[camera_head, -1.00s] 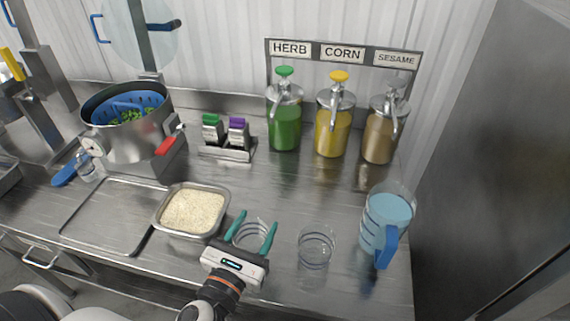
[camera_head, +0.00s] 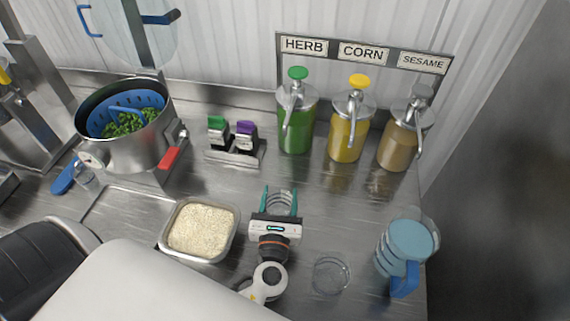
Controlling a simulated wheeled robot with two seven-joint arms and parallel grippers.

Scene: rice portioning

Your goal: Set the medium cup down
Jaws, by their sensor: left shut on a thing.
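A clear cup (camera_head: 281,203) stands between the teal fingers of my left gripper (camera_head: 280,197), which is shut on it. The cup is at the middle of the steel counter, right of the rice tray, and its lower part is hidden by the gripper body. I cannot tell whether its base touches the counter. A second clear cup (camera_head: 331,272) stands on the counter to the lower right, apart from the gripper. My right gripper is not in view.
A steel tray of rice (camera_head: 163,243) is left of the gripper. Herb (camera_head: 296,125), corn (camera_head: 346,140) and sesame (camera_head: 397,148) dispensers stand behind. A blue-handled jug (camera_head: 405,250) is at right. A pot with a blue strainer (camera_head: 135,150) is at left.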

